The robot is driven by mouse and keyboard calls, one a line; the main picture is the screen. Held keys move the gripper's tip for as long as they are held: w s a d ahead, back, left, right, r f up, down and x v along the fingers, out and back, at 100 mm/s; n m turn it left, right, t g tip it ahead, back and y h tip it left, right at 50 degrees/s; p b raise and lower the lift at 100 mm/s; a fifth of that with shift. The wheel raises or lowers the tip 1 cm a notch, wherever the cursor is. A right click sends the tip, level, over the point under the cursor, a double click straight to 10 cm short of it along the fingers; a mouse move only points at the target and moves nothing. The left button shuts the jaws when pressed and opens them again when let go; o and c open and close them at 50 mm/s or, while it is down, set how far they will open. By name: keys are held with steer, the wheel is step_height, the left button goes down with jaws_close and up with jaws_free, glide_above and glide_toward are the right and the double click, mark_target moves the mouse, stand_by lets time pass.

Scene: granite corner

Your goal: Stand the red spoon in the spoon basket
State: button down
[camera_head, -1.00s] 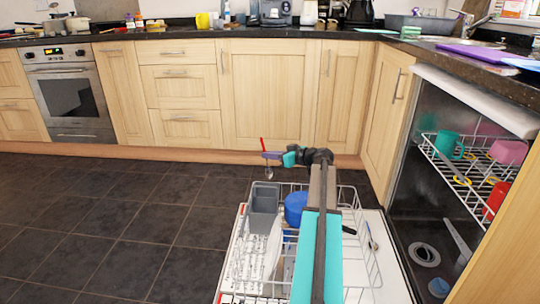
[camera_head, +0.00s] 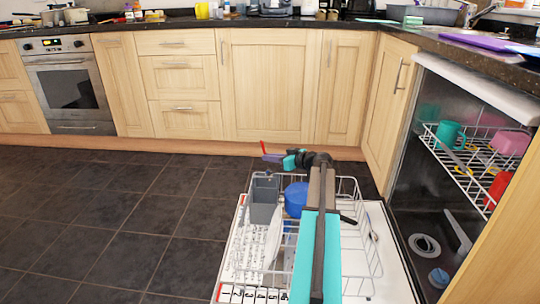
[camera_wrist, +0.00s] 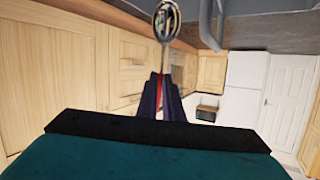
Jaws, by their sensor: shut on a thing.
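My gripper (camera_head: 270,158) is shut on the red spoon (camera_head: 263,147). The spoon is upright, its red handle end above the fingers and its metal bowl below them. The grey spoon basket (camera_head: 263,200) stands in the dishwasher's lower rack, just below my gripper in the head view. The bowl end is by the basket's top rim; I cannot tell whether it is inside or behind it. In the wrist view the spoon's bowl (camera_wrist: 166,20) shows beyond the dark fingertips (camera_wrist: 163,100), with some red between them.
The pulled-out lower rack (camera_head: 375,262) also holds a blue bowl (camera_head: 295,198) and a pale plate (camera_head: 274,240) close to the basket. The dishwasher's upper rack (camera_head: 470,172) at right holds a teal mug and other cups. Dark floor at left is clear.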

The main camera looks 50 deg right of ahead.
mark_target(270, 175)
steer(key=shift+f, duration=2.7)
steer(key=c, duration=1.8)
jaws_free()
steer(key=shift+c, duration=0.2)
steer(key=shift+s, duration=0.1)
steer(key=p+v, duration=0.5)
steer(key=v, duration=0.8)
steer(key=shift+s+r+p, duration=0.15)
steer(key=shift+s+p, duration=0.15)
